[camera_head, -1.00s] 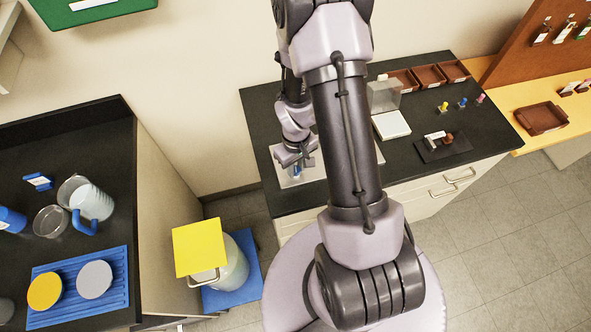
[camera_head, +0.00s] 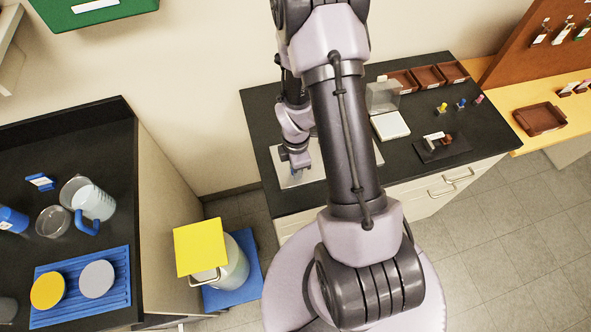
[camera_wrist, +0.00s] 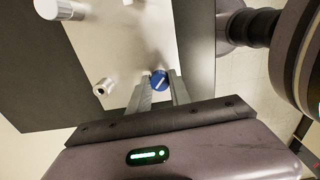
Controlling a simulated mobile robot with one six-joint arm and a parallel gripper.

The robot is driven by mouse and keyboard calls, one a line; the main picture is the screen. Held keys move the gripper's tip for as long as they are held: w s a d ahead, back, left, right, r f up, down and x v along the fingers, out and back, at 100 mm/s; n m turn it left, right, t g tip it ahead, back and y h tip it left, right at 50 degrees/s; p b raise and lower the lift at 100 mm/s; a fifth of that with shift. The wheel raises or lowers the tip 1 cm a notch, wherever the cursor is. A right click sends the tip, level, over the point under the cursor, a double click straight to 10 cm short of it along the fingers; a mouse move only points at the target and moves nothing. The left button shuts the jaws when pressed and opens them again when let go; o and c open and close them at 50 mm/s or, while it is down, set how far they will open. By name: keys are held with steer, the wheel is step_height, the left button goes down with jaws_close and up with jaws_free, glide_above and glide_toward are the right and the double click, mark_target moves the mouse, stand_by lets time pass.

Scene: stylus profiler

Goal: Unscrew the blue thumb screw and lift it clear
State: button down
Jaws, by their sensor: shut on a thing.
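The blue thumb screw (camera_wrist: 159,80) shows in the wrist view as a round blue head with a pale slot mark. It sits between the fingertips of my gripper (camera_wrist: 156,82), which is shut on it. A pale metal plate (camera_wrist: 115,50) lies beyond it; I cannot tell whether the screw is still seated. In the head view my gripper (camera_head: 299,164) points down over the plate (camera_head: 286,181) at the left of the dark bench, and the screw is hidden there.
In the wrist view a small hollow metal post (camera_wrist: 102,87) and a pale cylinder (camera_wrist: 58,9) stand near the screw. On the dark bench (camera_head: 255,115), a white block (camera_head: 390,125), a black fixture (camera_head: 441,148) and small colored-top items (camera_head: 461,104) are to the right.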

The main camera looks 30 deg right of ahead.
steer(key=n, duration=0.3)
steer(key=shift+n+p, duration=0.3)
steer(key=shift+p, duration=0.1)
steer(key=n, duration=0.5)
steer(key=shift+n+p, duration=0.3)
